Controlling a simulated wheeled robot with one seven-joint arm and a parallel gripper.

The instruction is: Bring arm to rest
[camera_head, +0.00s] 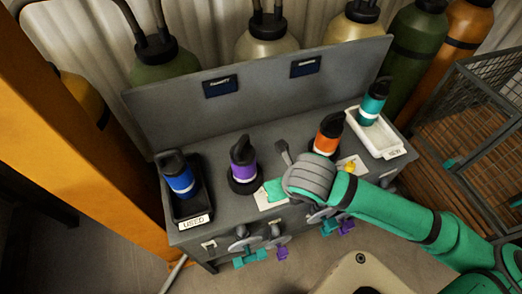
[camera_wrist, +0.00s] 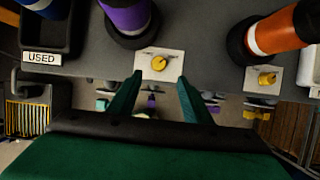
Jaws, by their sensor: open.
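My green arm (camera_head: 395,208) reaches in from the right in the head view, with its grey wrist joint over the front edge of the grey bench (camera_head: 222,137). In the wrist view my gripper (camera_wrist: 163,82) is open, with nothing between its two dark green fingers. The fingers point toward a white plate with a yellow knob (camera_wrist: 159,64) at the bench front. A purple bottle (camera_head: 243,160) stands beyond and to the left of the wrist. An orange bottle (camera_head: 328,134) stands to the right. My wrist partly hides the bench front in the head view.
A blue bottle (camera_head: 178,175) stands in the black tray labelled USED (camera_head: 195,221) at left. A teal bottle (camera_head: 374,101) stands in a white tray (camera_head: 391,152) at right. Several gas cylinders stand behind the bench. A wire cage (camera_head: 470,110) is at right, an orange post (camera_head: 85,120) at left.

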